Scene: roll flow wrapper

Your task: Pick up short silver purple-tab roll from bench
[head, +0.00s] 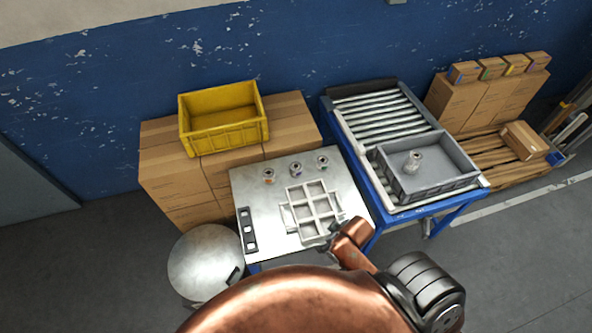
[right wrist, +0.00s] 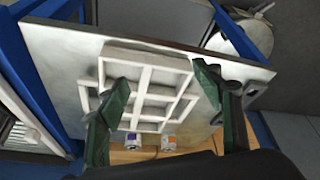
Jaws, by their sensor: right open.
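A short silver roll with a purple-looking tab (head: 296,169) stands upright at the back of the metal bench (head: 250,190), in the middle of a row of three rolls. It also shows near the bottom of the right wrist view (right wrist: 132,141). My right gripper (head: 328,233) is near the bench's front edge, apart from the rolls, with the white grid tray (head: 300,198) between. In the right wrist view its green fingers (right wrist: 163,85) are spread with nothing held; the tray lies beyond them. My left gripper is not in view.
An orange-tab roll (head: 269,176) and another silver roll (head: 322,161) flank it closely. A black slotted strip (head: 248,231) lies on the bench's left. A grey bin (head: 440,186) holding a roll (head: 414,160) sits on the roller conveyor at right. A yellow crate (head: 224,136) stands on boxes behind.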

